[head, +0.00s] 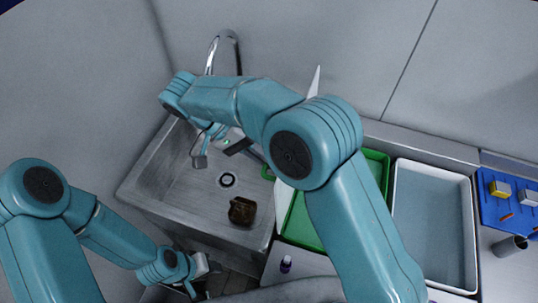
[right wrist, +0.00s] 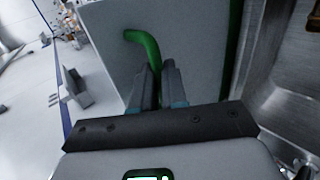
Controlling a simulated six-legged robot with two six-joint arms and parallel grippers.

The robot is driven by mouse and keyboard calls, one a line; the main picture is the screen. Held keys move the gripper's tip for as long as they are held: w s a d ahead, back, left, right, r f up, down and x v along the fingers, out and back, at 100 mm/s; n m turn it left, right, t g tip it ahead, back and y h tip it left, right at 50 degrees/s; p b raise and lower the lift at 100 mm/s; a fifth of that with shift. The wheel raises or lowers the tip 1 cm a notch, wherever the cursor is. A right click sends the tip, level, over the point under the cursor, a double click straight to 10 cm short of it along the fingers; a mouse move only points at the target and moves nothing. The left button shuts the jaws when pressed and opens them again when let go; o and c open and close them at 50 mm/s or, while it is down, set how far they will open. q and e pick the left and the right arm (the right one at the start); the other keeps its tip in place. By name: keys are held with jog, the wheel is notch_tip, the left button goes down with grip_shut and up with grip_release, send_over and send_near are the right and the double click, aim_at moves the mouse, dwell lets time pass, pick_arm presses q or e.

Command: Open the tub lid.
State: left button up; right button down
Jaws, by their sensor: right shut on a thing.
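A green tub (head: 378,172) sits on the counter right of the sink, partly hidden behind my right arm. A thin pale panel, apparently its lid (head: 315,82), stands steeply up and is seen nearly edge-on. In the right wrist view the lid (right wrist: 195,45) is a broad grey-white face with a curved green handle (right wrist: 143,45). My right gripper (right wrist: 160,72) is shut on that handle; in the head view it (head: 240,147) is over the sink, left of the lid. My left gripper (head: 200,285) is low at the bottom, and its fingers are unclear.
A steel sink (head: 150,190) with a tap (head: 222,40) holds a brown mug (head: 242,211). A white tray (head: 470,225) and a blue tray (head: 492,215) with small items are at right.

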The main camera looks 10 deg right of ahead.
jog(key=shift+f, duration=0.6)
jog(key=c, duration=1.2)
grip_release()
jog(key=shift+o, duration=0.2)
jog(key=shift+w+d, duration=0.1)
jog(key=shift+r, duration=0.3)
